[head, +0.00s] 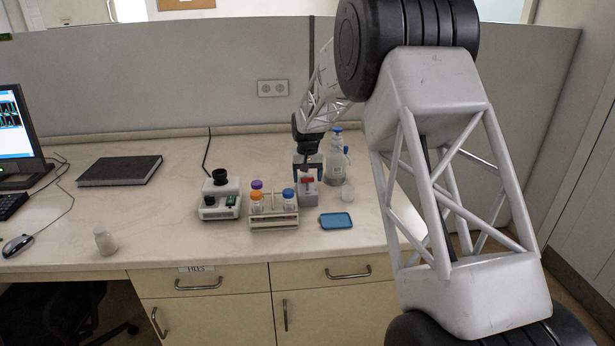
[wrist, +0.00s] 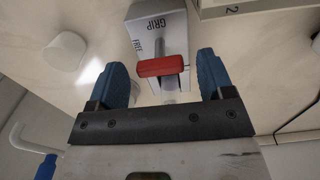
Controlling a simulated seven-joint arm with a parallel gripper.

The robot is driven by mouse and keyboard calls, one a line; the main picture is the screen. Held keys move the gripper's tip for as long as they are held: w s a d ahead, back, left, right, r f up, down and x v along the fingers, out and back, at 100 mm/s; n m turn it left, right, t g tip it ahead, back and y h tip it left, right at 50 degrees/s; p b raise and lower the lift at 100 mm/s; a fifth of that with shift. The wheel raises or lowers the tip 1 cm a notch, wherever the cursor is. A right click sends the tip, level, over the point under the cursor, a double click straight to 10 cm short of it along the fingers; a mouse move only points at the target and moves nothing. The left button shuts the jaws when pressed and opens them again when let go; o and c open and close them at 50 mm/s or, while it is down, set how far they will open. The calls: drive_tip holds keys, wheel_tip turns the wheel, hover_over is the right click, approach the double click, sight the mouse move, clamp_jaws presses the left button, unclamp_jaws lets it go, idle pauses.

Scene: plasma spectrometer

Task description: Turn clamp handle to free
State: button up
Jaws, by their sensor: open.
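The clamp shows in the head view as a grey block (head: 307,193) right of the vial rack, and at the top of the wrist view as a block (wrist: 158,28) lettered GRIP and, partly hidden, another word that looks like FREE. Its red handle (wrist: 163,66) lies crosswise near the block's end in the wrist view; it is a small red spot in the head view (head: 308,180). My gripper (wrist: 162,62) is open, with one blue finger on each side of the handle and a visible gap to both. In the head view my gripper (head: 308,160) is above the clamp, its fingers hard to make out.
A rack (head: 274,221) with purple, orange and blue-capped vials stands left of the clamp, beside a small white device (head: 220,203). A blue tray (head: 336,221) lies to its right. Bottles (head: 337,163) and a white cup (head: 347,193) stand close behind and right.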

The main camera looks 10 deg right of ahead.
drive_tip(key=shift+r, duration=0.1)
drive_tip(key=shift+r, duration=3.8)
drive_tip(key=shift+r, duration=0.15)
wheel_tip(320, 180, up, 8)
hover_over(307, 178)
drive_tip(key=shift+d+f, duration=0.1)
drive_tip(key=shift+f, duration=0.1)
drive_tip(key=shift+r, duration=0.1)
